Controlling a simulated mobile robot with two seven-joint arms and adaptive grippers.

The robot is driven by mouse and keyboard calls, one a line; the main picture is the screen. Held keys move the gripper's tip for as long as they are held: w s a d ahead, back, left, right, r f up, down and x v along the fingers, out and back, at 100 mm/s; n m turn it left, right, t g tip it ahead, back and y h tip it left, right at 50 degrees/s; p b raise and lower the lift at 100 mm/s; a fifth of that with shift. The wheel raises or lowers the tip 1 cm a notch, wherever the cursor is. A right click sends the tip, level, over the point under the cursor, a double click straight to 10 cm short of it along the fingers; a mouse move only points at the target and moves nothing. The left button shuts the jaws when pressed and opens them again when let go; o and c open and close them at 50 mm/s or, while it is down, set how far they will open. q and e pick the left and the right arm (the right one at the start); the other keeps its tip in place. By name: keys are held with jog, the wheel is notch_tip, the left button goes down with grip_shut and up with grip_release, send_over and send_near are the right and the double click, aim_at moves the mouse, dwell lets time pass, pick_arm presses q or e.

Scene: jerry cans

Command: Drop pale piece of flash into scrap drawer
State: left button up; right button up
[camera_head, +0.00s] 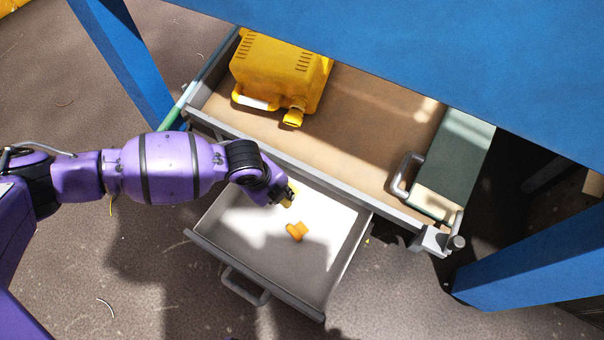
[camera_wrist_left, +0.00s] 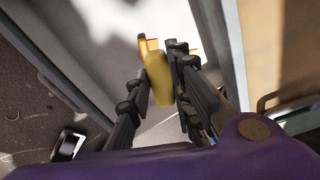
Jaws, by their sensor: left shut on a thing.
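My left gripper (camera_head: 284,194) is shut on the pale yellow piece of flash (camera_wrist_left: 160,79), which sits between its fingers in the left wrist view. In the head view most of the piece is hidden by the fingers; a pale bit shows at the tips. The gripper is over the back part of the open scrap drawer (camera_head: 214,228), a shallow pale tray with a front handle. An orange piece (camera_head: 297,231) lies on the drawer floor, and it also shows in the left wrist view (camera_wrist_left: 148,46). My right gripper is not in view.
Behind the scrap drawer is a larger brown-floored tray (camera_head: 365,115) with a grey front rim, holding a yellow jerry can (camera_head: 279,68) and a dark green block with a handle (camera_head: 455,155). Blue legs (camera_head: 530,250) stand on both sides. Small scraps lie on the floor.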

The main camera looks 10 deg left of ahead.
pick_arm(q)
jog(key=m, duration=0.1)
jog(key=w+f+m, duration=0.1)
jog(key=f+m, duration=0.1)
jog(key=shift+w+a+f+g+h, duration=0.1)
jog(key=shift+w+a+g+h, duration=0.05)
jog(key=shift+a+g+h, duration=0.15)
jog(key=shift+w+a+f+m+g, duration=0.15)
jog(key=shift+w+f+m, duration=0.2)
jog(key=shift+m, duration=0.45)
jog(key=shift+w+f+m+g, duration=0.15)
jog(key=shift+w+f+m, duration=0.15)
jog(key=shift+m, duration=0.5)
jog(key=a+b+x, duration=0.1)
jog(key=b+x, duration=0.3)
jog(key=x, duration=0.1)
jog(key=shift+s+f, duration=0.25)
jog(key=shift+f, duration=0.3)
jog(key=o, duration=1)
jog(key=v, duration=1.2)
jog(key=shift+a, duration=0.25)
